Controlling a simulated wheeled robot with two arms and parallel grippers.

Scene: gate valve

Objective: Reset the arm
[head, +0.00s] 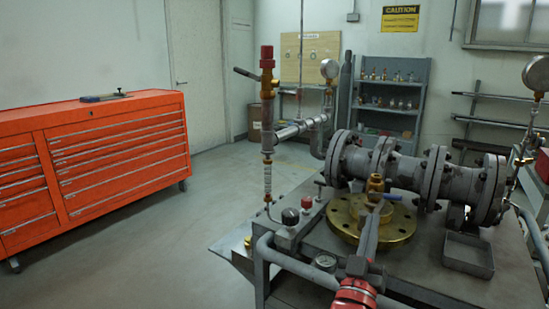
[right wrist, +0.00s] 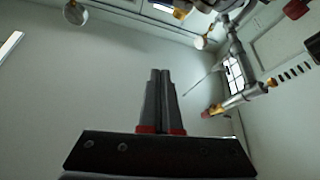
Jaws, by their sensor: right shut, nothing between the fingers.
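My right gripper (head: 371,212) comes in from the bottom of the head view. Its long grey fingers lie together, shut and empty. In the right wrist view the closed fingers (right wrist: 160,72) stand out against bare wall, with nothing between them. In the head view the fingertips overlap the brass flange (head: 345,222) and its brass stem (head: 375,184) on the bench; I cannot tell the gap in depth. A grey flanged pipe (head: 400,170) lies behind the flange. My left gripper is not in view.
The metal bench (head: 415,270) carries a grey tray (head: 468,255), gauges and knobs. A thin upright pipe with a red top (head: 267,60) rises at its left. A red tool cabinet (head: 100,160) stands at the left, shelves (head: 390,105) at the back. The floor between is clear.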

